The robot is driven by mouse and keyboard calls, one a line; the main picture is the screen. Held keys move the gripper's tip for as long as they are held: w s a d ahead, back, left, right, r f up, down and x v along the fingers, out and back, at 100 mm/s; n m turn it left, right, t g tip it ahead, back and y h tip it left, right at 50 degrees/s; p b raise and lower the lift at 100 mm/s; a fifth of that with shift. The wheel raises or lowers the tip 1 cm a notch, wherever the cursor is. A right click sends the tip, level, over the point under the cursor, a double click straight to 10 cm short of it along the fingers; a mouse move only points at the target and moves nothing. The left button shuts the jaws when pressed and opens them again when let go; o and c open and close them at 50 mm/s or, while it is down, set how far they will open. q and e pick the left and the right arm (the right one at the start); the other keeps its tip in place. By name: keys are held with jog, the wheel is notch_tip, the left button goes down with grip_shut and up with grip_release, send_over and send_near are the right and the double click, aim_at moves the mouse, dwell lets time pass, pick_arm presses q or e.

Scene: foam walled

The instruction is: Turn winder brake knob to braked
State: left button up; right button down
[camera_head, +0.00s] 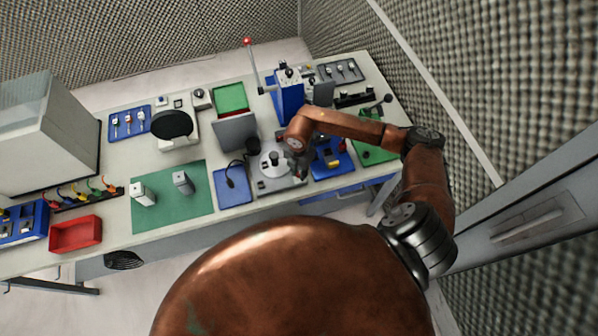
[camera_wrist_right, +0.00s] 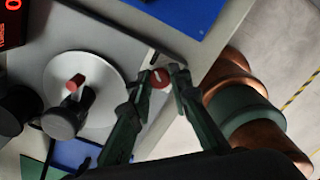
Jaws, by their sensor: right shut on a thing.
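The winder (camera_head: 267,186) is a grey box with a pale round disc on top, near the front edge of the table. In the right wrist view its white disc (camera_wrist_right: 108,88) carries a black post with a red piece. The red brake knob (camera_wrist_right: 160,78), with a white mark, sits beside the disc near the winder's corner. My right gripper (camera_wrist_right: 160,74) is over that corner, its two fingers shut on the knob from both sides. In the head view the right gripper (camera_head: 300,172) partly hides the winder, and I cannot make out the knob there. My left gripper is not in view.
A blue mat (camera_head: 233,190) lies left of the winder, and a blue fixture (camera_head: 333,165) stands close on its right. A grey panel (camera_head: 236,132) and a tall blue device (camera_head: 287,98) stand behind. The green mat (camera_head: 165,212) is farther left.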

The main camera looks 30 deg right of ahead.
aim_at(299, 174)
jog(key=shift+m, duration=0.4)
jog(key=c, duration=1.8)
grip_release()
jog(key=shift+o, duration=0.2)
notch_tip(299, 174, up, 12)
